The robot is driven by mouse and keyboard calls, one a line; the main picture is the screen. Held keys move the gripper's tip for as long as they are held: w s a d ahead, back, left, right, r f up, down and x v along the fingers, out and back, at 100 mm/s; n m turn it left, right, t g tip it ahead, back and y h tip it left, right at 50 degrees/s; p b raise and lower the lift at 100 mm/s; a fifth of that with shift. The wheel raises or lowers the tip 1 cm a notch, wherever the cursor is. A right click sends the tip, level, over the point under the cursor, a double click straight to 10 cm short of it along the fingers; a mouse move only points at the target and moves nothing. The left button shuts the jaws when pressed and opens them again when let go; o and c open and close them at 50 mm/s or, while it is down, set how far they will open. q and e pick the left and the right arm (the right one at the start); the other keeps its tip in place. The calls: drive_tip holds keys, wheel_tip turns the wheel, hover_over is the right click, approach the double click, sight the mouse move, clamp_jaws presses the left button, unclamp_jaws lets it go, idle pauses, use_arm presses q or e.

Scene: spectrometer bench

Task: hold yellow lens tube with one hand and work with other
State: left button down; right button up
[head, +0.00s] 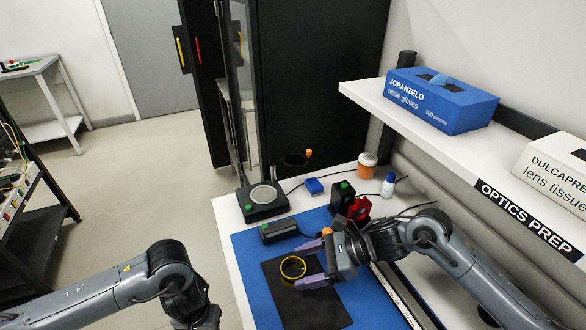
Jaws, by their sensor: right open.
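The yellow lens tube (284,272) stands on the black mat (310,312) in the head view. It shows as a short ring with a yellow rim and a dark inside. My right gripper (301,266) comes in from the right with its two fingers spread. The fingertips lie near the tube, one toward its far side and one toward its near side. Whether they touch it I cannot tell. My left arm comes in at the lower left, and its gripper is below the picture's edge.
The black mat lies on a blue mat (251,262). Behind are a black device with a round plate (264,195), a black box with a green button (279,231), a red item (358,209), an orange-brown jar (367,167) and a white bottle (388,185). A shelf (410,112) overhangs the right.

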sight(293, 271)
drive_tip(key=shift+b+x, duration=0.7)
drive_tip(key=shift+x, duration=0.5)
drive_tip(key=c, duration=0.6)
